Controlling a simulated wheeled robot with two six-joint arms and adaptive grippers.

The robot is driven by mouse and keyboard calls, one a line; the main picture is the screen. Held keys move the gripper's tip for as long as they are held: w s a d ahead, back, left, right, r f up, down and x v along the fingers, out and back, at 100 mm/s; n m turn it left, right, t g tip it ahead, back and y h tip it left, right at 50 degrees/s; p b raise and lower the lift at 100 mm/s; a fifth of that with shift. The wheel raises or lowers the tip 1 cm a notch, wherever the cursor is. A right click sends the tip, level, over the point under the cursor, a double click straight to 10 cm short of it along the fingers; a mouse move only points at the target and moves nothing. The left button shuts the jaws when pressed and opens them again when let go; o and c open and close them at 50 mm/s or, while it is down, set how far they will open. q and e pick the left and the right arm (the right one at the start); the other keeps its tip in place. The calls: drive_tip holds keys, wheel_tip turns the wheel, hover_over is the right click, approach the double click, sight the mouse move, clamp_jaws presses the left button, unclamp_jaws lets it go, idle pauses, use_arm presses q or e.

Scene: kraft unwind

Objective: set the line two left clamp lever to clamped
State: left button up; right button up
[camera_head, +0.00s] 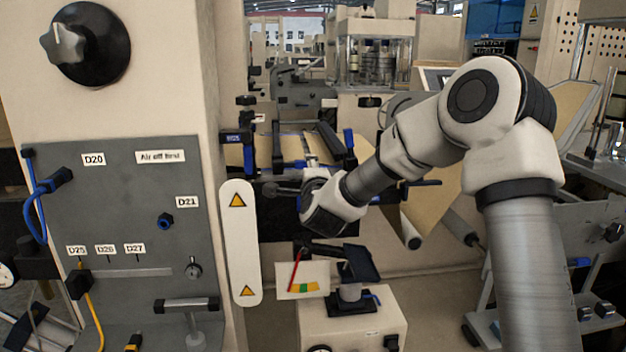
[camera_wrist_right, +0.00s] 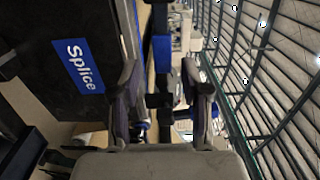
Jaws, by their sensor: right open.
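My right arm reaches in from the right in the head view. Its gripper (camera_head: 285,189) is in front of the dark web-line frame, left of the picture's middle. In the right wrist view the gripper (camera_wrist_right: 165,108) is open, its dark fingers apart. A blue bar (camera_wrist_right: 161,55) with a dark end shows beyond and between the fingers; I cannot tell whether they touch it. In the head view, blue lever-like parts stand at the left (camera_head: 249,158) and right (camera_head: 349,141) of the line. No label tells which is the line two left clamp lever. My left gripper is out of view.
A grey panel (camera_head: 125,220) with a blue hose and labels stands close at the left. A white warning plate (camera_head: 239,260) is beside it. Below the gripper is a small stand (camera_head: 365,318). In the wrist view a dark panel bears a blue "Splice" sign (camera_wrist_right: 78,66).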

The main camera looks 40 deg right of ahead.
drive_tip(key=v, duration=0.8)
drive_tip(key=s+a+f+n+g+y+p, duration=0.2)
drive_tip(key=a+f+n, duration=0.1)
drive_tip(key=f, duration=0.7)
drive_tip(key=s+a+f+n+g+y+p, duration=0.1)
drive_tip(key=s+a+f+n+g, duration=0.1)
drive_tip(key=f, duration=0.8)
drive_tip(key=s+a+f+n+g+y+p, duration=0.1)
drive_tip(key=s+a+f+n+y+p, duration=0.15)
drive_tip(key=f, duration=0.75)
drive_tip(key=s+a+f+n+g+y, duration=0.1)
drive_tip(key=s+a+f+n+g, duration=0.2)
drive_tip(key=s, duration=0.6)
drive_tip(key=s+a+f+n+g+y, duration=0.2)
drive_tip(key=s+a+f+n+g, duration=0.1)
drive_tip(key=s+f+n, duration=0.3)
drive_tip(key=s+a+f+n+g+y+p, duration=0.1)
drive_tip(key=s+a+f+n+g, duration=0.3)
drive_tip(key=s+n, duration=0.3)
drive_tip(key=s+a+f, duration=0.1)
drive_tip(key=s, duration=0.3)
drive_tip(key=shift+s, duration=0.35)
